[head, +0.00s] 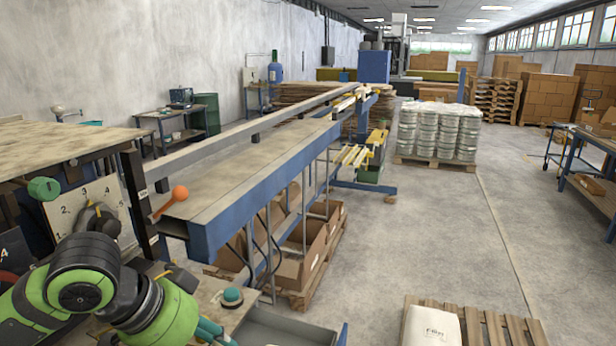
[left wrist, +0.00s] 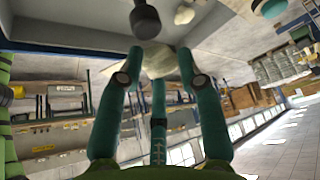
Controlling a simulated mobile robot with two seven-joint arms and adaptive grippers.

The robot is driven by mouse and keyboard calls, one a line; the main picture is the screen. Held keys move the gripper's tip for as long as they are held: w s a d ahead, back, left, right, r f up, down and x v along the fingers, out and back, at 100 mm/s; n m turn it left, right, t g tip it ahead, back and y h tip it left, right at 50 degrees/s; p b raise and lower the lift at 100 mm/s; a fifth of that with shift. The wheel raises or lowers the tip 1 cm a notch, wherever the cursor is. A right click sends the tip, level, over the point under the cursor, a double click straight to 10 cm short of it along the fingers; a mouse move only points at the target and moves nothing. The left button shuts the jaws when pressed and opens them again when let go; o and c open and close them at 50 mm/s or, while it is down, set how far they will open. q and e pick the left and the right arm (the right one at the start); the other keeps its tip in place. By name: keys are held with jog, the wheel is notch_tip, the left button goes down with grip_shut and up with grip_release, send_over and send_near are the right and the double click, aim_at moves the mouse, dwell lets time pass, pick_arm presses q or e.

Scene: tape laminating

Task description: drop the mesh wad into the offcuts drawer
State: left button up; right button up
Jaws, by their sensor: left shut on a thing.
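My left gripper (head: 217,334) reaches in at the bottom of the head view, its teal fingers partly cut off by the frame edge. In the left wrist view its fingers (left wrist: 160,75) are shut on a crumpled pale wad (left wrist: 157,58), which I take as the mesh wad. The wad does not show in the head view. An open grey drawer (head: 285,332) shows in part at the bottom edge of the head view, just right of my left gripper; no label is readable and its inside is mostly hidden. My right gripper is not in view.
A teal-topped button (head: 232,296) stands on the bench corner by the gripper. A long blue-framed table (head: 255,165) with an orange knob (head: 180,193) at its near end stands beyond. A pallet with a white sack (head: 432,326) lies to the right. The floor between is clear.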

pick_arm(q)
jog(key=o, duration=0.8)
jog(key=shift+a, duration=0.1)
jog(key=shift+o, duration=0.2)
jog(key=shift+r, duration=0.15)
jog(key=v, duration=1.1)
jog(key=shift+a+r, duration=0.2)
jog(key=shift+r, duration=0.15)
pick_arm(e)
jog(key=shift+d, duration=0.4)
pick_arm(q)
jog(key=shift+s, duration=0.1)
